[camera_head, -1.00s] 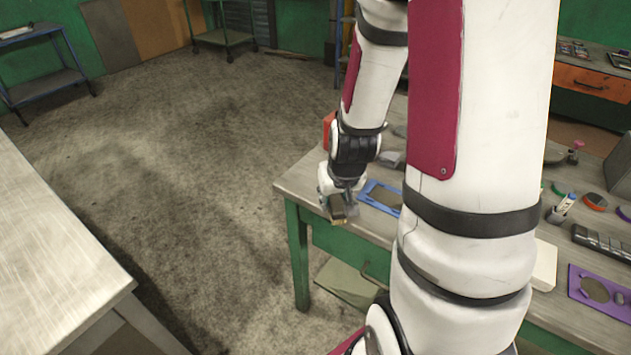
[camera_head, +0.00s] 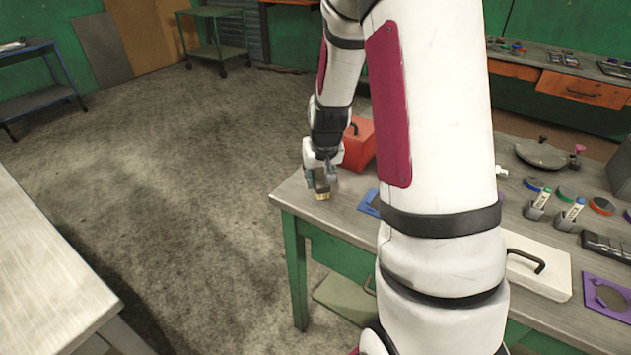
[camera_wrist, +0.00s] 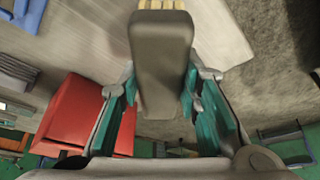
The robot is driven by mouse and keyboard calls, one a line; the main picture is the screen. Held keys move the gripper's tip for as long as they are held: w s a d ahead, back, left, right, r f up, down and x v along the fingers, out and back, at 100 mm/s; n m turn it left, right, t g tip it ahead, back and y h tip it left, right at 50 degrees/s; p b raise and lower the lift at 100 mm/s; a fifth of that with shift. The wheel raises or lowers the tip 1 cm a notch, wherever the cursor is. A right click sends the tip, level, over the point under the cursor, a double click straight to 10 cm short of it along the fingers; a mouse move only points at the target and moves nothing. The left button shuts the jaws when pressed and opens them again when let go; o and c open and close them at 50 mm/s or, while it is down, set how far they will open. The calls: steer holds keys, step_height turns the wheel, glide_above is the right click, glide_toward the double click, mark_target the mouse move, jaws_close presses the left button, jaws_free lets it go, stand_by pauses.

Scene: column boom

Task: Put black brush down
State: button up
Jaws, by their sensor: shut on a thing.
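The black brush (camera_wrist: 163,62) is held between the teal-lined fingers of my gripper (camera_wrist: 165,105) in the wrist view. It has a dark grey-brown body and pale bristles at its far end. In the head view my gripper (camera_head: 320,180) is shut on the brush (camera_head: 322,187), near the left corner of the green-legged workbench (camera_head: 292,195). The brush hangs with its pale end down, at or just above the bench top; I cannot tell whether it touches.
A red box (camera_head: 359,145) with a handle stands close to my gripper, also seen in the wrist view (camera_wrist: 85,118). A blue frame (camera_head: 368,203) lies nearby, partly hidden by my arm. A white case (camera_head: 540,268), marker holders and a purple frame (camera_head: 608,298) lie further right.

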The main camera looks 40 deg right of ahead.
steer(key=shift+w+d+f, duration=0.1)
steer(key=shift+w+d, duration=0.1)
steer(key=shift+w, duration=0.3)
steer(key=shift+w+d, duration=0.15)
steer(key=shift+w, duration=0.3)
steer(key=shift+w+d+f, duration=0.1)
steer(key=shift+w+f, duration=0.05)
steer(key=shift+w, duration=0.1)
step_height(320, 180, down, 3)
steer(key=shift+f, duration=0.15)
steer(key=shift+s+f, duration=0.1)
steer(key=shift+f, duration=0.2)
steer(key=shift+f, duration=0.15)
steer(key=o, duration=1.1)
steer(key=shift+s, duration=0.1)
steer(key=shift+f, duration=0.15)
